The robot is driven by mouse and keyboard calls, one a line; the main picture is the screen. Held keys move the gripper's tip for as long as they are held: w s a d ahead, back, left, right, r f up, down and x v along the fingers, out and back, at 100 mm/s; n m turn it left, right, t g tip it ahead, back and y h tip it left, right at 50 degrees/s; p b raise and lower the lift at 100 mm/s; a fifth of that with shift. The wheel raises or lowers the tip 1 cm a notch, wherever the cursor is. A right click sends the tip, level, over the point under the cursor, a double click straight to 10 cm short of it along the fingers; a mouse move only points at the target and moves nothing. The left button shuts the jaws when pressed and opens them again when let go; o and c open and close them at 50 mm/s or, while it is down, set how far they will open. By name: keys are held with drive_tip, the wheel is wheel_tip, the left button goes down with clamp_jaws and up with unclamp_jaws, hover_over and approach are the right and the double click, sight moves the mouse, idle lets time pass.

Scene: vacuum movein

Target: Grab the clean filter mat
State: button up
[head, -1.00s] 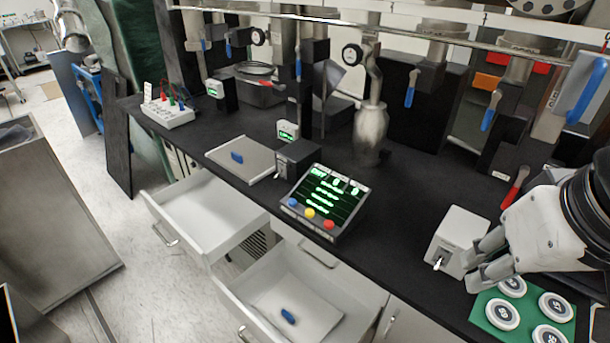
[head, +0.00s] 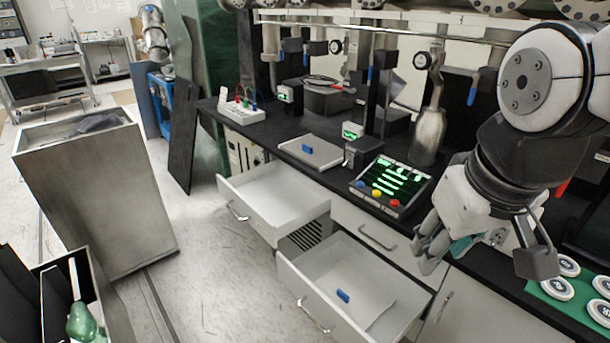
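A pale flat mat (head: 368,306) with a blue grip lies in the open lower front drawer (head: 312,283). A second flat, light grey mat or plate (head: 318,156) with a blue grip lies on the black counter. The drawer mat looks a little whiter; I cannot tell for certain which is the clean filter mat. My gripper (head: 487,268) is at the right, in front of the counter edge. Its fingers are spread apart with no mat between them, and it is to the right of the drawer mat and above it.
A second open drawer (head: 272,194) at the left looks empty. A control panel (head: 391,184) with coloured buttons stands on the counter. A green pad (head: 540,292) with round white discs is at the right. A tall metal bin (head: 95,195) stands left; floor between is clear.

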drive_tip(key=w+a+f+n+b, duration=0.1)
drive_tip(key=w+f+b, duration=0.3)
drive_tip(key=w+f, duration=0.2)
drive_tip(key=n+g+y+b, duration=0.2)
drive_tip(key=n+b, duration=0.3)
drive_tip(key=b, duration=1.6)
hover_over(344, 294)
wheel_tip(344, 294, down, 44)
drive_tip(key=shift+d+f, duration=0.1)
drive_tip(key=shift+f, duration=0.15)
drive_tip(key=shift+f+b, duration=1.25)
drive_tip(key=shift+f, duration=1.4)
clamp_jaws()
